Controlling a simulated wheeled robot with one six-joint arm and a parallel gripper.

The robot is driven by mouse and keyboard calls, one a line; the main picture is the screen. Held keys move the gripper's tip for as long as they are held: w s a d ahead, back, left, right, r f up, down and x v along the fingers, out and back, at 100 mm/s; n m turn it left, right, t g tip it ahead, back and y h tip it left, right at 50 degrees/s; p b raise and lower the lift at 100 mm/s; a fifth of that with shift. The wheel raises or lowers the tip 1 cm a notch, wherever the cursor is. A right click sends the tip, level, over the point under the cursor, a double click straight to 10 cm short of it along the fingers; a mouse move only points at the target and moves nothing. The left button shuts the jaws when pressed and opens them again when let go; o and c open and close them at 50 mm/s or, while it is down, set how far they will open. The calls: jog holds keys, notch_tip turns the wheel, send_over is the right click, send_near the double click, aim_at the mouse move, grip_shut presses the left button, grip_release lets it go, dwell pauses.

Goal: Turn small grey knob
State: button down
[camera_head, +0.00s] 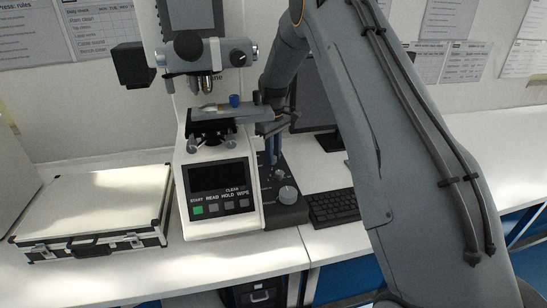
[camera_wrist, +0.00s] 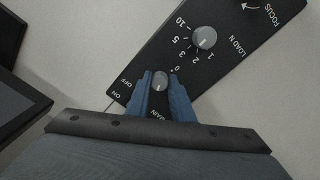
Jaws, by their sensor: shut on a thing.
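The small grey knob (camera_wrist: 160,80) sits on the black control panel (camera_wrist: 200,72), by the MAIN label and the ON and OFF marks. It has a light pointer line on it. My gripper (camera_wrist: 161,84) has its two blue fingers on either side of the knob, closed on it. In the head view my gripper (camera_head: 272,160) points down at the rear part of the panel box (camera_head: 290,214), right of the tester. The small knob is hidden there by the fingers.
A larger grey LOAD N knob (camera_wrist: 204,38) is close by on the panel. A bigger focus knob (camera_head: 288,194) is nearer the front. The hardness tester (camera_head: 220,185) stands left, a keyboard (camera_head: 330,205) right. A case (camera_head: 95,212) lies far left.

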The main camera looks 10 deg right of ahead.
jog(key=n+b, duration=0.2)
jog(key=n, duration=0.4)
jog(key=n+b, duration=0.1)
jog(key=n, duration=0.3)
jog(key=shift+w, duration=0.1)
jog(key=n, duration=0.3)
jog(key=shift+n+b, duration=0.3)
jog(key=n, duration=0.7)
jog(key=shift+b, duration=0.4)
jog(key=n, duration=0.6)
jog(key=shift+n, duration=0.3)
jog(key=shift+w, duration=0.1)
jog(key=c, duration=1.6)
grip_release()
jog(key=shift+o, duration=0.2)
